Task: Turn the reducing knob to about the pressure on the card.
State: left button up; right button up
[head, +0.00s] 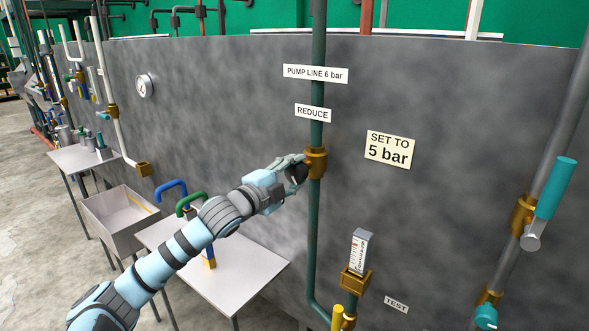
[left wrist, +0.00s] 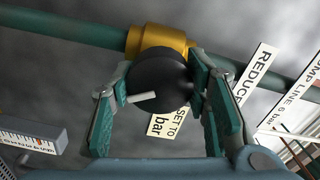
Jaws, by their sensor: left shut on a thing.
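The reducing knob (left wrist: 158,84) is black and round with a white pointer mark, set on a brass valve body (head: 316,162) on the green vertical pipe. In the head view it is mostly hidden by my left gripper (head: 296,170). In the left wrist view my left gripper (left wrist: 160,95) has its fingers on both sides of the knob, shut on it. The card (head: 389,150) reads "SET TO 5 bar", right of the pipe. A gauge (head: 361,250) with a scale stands below right; its reading is too small to tell. My right gripper is not in view.
Labels "REDUCE" (head: 312,113) and "PUMP LINE 6 bar" (head: 315,74) are above the knob. A teal-handled valve (head: 555,188) is at the far right, a yellow-handled one (head: 337,318) below. A white table (head: 245,272) with blue and green handled things stands under my left arm.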

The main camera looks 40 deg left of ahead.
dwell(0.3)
pick_arm(q)
jog(key=o, duration=1.2)
jog(key=shift+c, duration=0.2)
